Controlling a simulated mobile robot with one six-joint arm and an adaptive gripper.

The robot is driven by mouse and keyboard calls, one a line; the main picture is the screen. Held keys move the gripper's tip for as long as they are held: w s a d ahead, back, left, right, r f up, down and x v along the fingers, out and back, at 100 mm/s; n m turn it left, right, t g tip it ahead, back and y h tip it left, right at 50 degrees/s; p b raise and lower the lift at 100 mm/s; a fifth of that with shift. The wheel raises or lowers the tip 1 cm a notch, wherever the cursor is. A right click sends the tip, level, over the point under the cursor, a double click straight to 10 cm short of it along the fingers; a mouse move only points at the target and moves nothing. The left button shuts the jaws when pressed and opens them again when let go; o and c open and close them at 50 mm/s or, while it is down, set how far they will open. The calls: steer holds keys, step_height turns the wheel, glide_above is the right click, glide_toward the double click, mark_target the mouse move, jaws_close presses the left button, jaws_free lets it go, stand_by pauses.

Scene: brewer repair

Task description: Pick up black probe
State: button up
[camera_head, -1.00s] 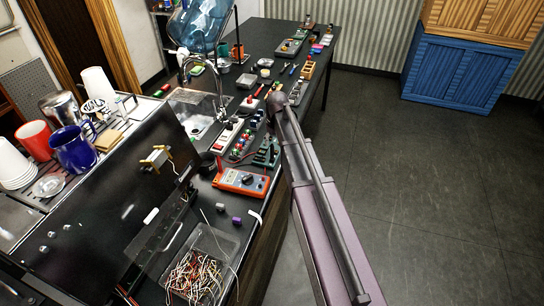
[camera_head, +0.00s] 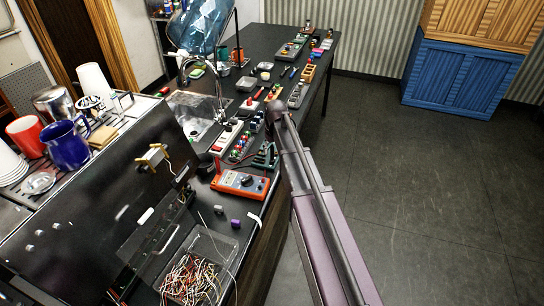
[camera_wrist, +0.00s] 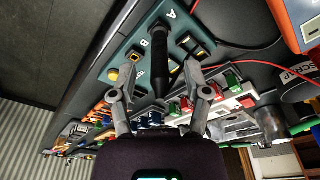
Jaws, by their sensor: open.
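The black probe (camera_wrist: 162,68) shows in the middle of the wrist view as a dark, slim, tapered rod at a teal block (camera_wrist: 146,50) marked A and B. My gripper (camera_wrist: 162,76) is open, with one finger on each side of the probe. The fingers look apart from it, and nothing is held. In the head view the teal block (camera_head: 265,157) lies at the bench's right edge, partly behind my arm. The probe and gripper cannot be made out there.
An orange multimeter (camera_head: 240,183) lies just in front of the block, with a red lead near it in the wrist view. A power strip (camera_head: 226,137) and small parts crowd the bench behind. A bin of wires (camera_head: 232,241) stands nearer. The floor at right is clear.

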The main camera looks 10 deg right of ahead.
jaws_close()
steer(key=shift+r, duration=0.15)
stand_by(0.4)
step_height(320, 180, up, 3)
steer(key=p, duration=0.3)
steer(key=s+r+p, duration=0.1)
steer(key=s+p, duration=0.1)
steer(key=s, duration=1.4)
steer(key=shift+r, duration=0.35)
